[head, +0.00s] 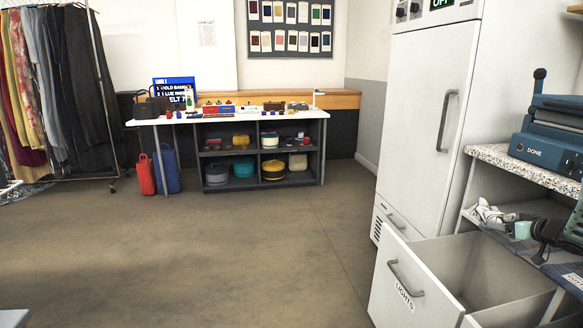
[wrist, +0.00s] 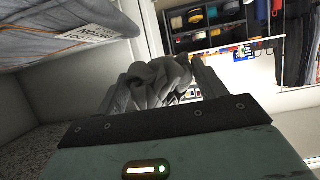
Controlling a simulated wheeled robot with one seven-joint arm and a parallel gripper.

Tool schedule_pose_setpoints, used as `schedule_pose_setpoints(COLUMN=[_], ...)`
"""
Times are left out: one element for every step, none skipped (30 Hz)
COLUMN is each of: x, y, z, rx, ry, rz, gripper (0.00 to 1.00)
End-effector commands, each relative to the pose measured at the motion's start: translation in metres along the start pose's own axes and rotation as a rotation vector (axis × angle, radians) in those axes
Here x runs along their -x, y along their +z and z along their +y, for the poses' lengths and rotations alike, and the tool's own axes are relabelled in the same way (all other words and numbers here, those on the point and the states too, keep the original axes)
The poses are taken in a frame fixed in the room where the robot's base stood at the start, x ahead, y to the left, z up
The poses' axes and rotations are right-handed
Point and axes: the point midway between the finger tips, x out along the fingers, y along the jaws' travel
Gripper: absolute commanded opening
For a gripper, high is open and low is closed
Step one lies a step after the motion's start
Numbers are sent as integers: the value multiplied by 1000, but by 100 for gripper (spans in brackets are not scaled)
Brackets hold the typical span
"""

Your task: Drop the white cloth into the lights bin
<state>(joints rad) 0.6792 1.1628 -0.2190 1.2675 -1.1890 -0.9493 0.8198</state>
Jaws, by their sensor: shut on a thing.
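The white cloth (head: 490,213) is a crumpled bundle at the right of the head view. My gripper (head: 523,229) is shut on it. In the wrist view the cloth (wrist: 158,82) shows greyish between the two fingers. The lights bin (head: 400,292) is a white pull-out bin with a grey handle and a LIGHTS label. It stands open at the lower right, and the part of its inside that shows looks empty. In the head view the cloth appears above and behind the bin's open top, near the shelf under the speckled counter.
A speckled counter (head: 500,158) carries a blue machine (head: 548,145) reading DONE. A tall white cabinet (head: 425,110) stands behind the bin. In the wrist view a grey labelled cloth item (wrist: 60,40) is close at the upper left.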

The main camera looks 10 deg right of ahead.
Motion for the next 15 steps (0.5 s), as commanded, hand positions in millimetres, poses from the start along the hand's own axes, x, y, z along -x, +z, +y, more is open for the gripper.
schedule_pose_setpoints(x=[-5, -6, -8, -9, -11, -12, -13, -14, -14, -15, -15, -15, -15, -15, -15], y=[11, 15, 19, 22, 25, 29, 31, 33, 34, 35, 36, 36, 36, 36, 36], z=[0, 0, 0, 0, 0, 0, 0, 0, 0, 0, 0, 0, 0, 0, 0], rx=[0, 0, 0, 0, 0, 0, 1, 1, 1, 1, 1, 1, 1, 1, 1], ry=[0, 0, 0, 0, 0, 0, 0, 0, 1, 1, 1, 1, 1, 1, 1], rz=[0, 0, 0, 1, 1, 1, 1, 1, 1, 1, 1, 2, 1, 2, 1], gripper=[49, 49, 49, 49, 49, 49, 49, 49, 49, 49, 49, 49, 49, 49, 49])
